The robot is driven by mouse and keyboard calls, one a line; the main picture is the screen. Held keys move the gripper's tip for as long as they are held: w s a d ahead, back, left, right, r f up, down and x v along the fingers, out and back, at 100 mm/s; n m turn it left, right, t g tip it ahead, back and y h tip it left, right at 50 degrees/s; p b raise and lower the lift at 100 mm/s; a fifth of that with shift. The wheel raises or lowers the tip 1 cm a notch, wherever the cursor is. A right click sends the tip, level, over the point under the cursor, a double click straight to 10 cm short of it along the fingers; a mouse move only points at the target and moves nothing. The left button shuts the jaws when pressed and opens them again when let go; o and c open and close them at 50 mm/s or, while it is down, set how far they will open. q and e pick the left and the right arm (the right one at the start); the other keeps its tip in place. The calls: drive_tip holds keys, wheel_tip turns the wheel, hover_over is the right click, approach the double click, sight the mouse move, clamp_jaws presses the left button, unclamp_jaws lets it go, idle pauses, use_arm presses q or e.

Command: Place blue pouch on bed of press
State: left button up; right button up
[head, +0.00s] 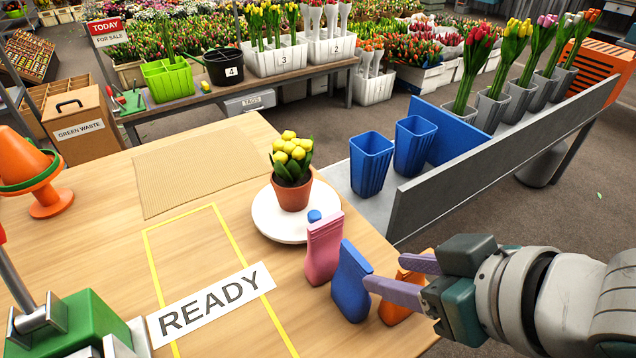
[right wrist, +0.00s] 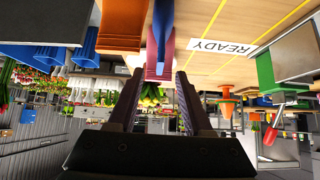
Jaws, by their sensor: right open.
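The blue pouch (head: 350,285) stands on the wooden table between a pink pouch (head: 322,250) and an orange pouch (head: 393,308). My right gripper (head: 385,272) is open and empty, its fingers beside the blue pouch's right side. In the right wrist view, upside down, the blue pouch (right wrist: 162,25) is ahead of the open fingers (right wrist: 159,73), with the pink pouch (right wrist: 168,57) beyond it. The press (head: 75,322), green with grey metal, shows partly at the lower left. Its bed is mostly out of the head view. My left gripper is not in view.
A white round plate (head: 262,222) bears a potted yellow tulip (head: 292,190). A READY label (head: 212,305) and yellow tape outline lie on the open table between pouches and press. Blue buckets (head: 371,165) stand behind the pouches.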

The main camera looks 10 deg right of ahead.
sight(360, 259)
drive_tip(key=x, duration=0.3)
drive_tip(key=shift+w+f+b, duration=0.1)
drive_tip(key=shift+w+b, duration=0.2)
drive_tip(key=shift+a+r+b+x, duration=0.15)
drive_tip(key=shift+b+x, duration=0.15)
drive_tip(key=shift+x, duration=1)
drive_tip(key=shift+a+r+b+x, duration=0.15)
drive_tip(key=shift+b+x, duration=0.15)
drive_tip(key=shift+x, duration=1)
drive_tip(key=shift+w, duration=0.2)
drive_tip(key=shift+c, duration=0.2)
drive_tip(key=c, duration=0.7)
clamp_jaws()
